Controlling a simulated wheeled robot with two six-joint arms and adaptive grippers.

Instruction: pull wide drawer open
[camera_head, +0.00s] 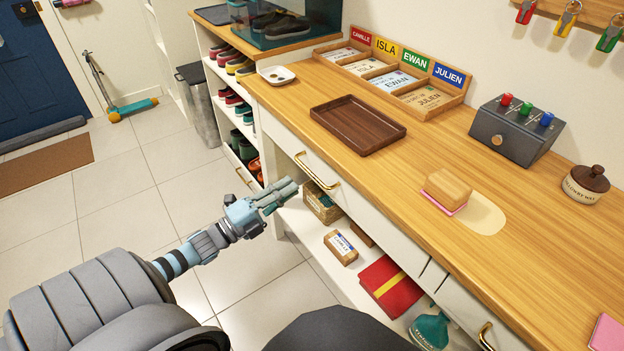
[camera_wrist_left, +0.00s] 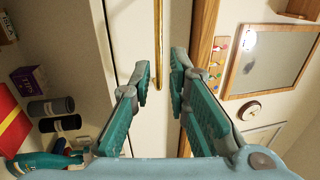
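The wide drawer (camera_head: 372,218) is a white front under the wooden counter, with a brass bar handle (camera_head: 316,171). Its front looks flush with the counter front. My left gripper (camera_head: 288,188) is just left of and below the handle in the head view, with its fingers pointing toward the drawer front. In the left wrist view the gripper (camera_wrist_left: 162,68) is open, its two teal-grey fingers apart and empty. The brass handle (camera_wrist_left: 161,35) runs lengthwise in the gap between the fingertips; I cannot tell how far ahead of them it is. My right gripper is in neither view.
A brown tray (camera_head: 357,125), a sponge-like block (camera_head: 447,188) and a grey switch box (camera_head: 516,130) stand on the counter (camera_head: 420,160). The shelf below holds small boxes (camera_head: 341,246) and a red folded item (camera_head: 391,287). Shoe cubbies stand left. The tiled floor is open.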

